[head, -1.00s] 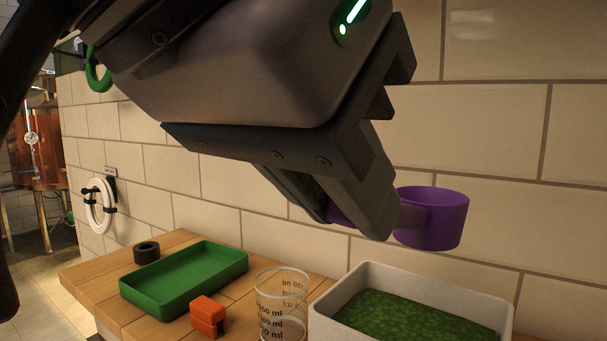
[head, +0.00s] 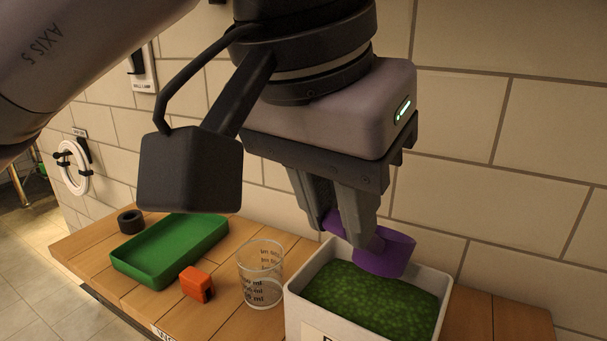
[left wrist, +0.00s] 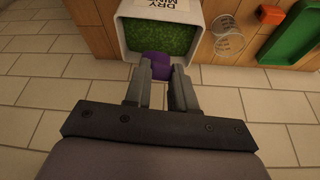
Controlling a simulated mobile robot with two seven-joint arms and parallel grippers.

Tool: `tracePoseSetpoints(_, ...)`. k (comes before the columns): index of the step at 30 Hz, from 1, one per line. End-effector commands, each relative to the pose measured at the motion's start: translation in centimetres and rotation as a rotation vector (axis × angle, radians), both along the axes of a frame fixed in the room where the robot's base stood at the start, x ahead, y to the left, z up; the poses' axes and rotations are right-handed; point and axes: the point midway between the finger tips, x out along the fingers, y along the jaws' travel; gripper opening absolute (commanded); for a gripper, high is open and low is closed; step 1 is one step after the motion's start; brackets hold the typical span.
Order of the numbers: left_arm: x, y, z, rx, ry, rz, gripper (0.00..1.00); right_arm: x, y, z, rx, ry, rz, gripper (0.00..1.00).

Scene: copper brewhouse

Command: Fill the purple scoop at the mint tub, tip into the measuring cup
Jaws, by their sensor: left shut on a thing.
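My left gripper (head: 350,222) is shut on the handle of the purple scoop (head: 386,252). The scoop is tilted, its bowl over the white mint tub (head: 440,284), at about the height of its rim. I cannot tell whether the bowl touches the green mint (head: 365,298) or holds any. In the left wrist view the scoop (left wrist: 157,60) shows between the fingers (left wrist: 159,72), in front of the tub. The clear measuring cup (head: 262,285) with dark markings stands upright just left of the tub and looks empty. My right gripper is not in view.
A green tray (head: 170,262), an orange block (head: 197,284) and a black ring (head: 131,221) are on the wooden table (head: 100,250) left of the cup. A tiled wall (head: 510,160) rises close behind. Bare wood shows right of the tub.

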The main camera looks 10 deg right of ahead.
Motion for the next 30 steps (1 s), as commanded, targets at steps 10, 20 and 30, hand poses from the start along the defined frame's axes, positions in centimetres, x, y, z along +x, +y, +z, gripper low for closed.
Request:
tracePoseSetpoints(10,0.0,0.0,-4.1,-0.003,-0.002,0.002,0.0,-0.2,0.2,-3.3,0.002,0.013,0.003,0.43)
tracePoseSetpoints(20,0.1,0.0,-7.3,-0.003,-0.002,0.002,0.0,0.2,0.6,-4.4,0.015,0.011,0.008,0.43)
tracePoseSetpoints(30,0.1,0.0,-8.7,-0.003,-0.002,0.002,0.0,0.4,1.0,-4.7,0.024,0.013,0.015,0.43)
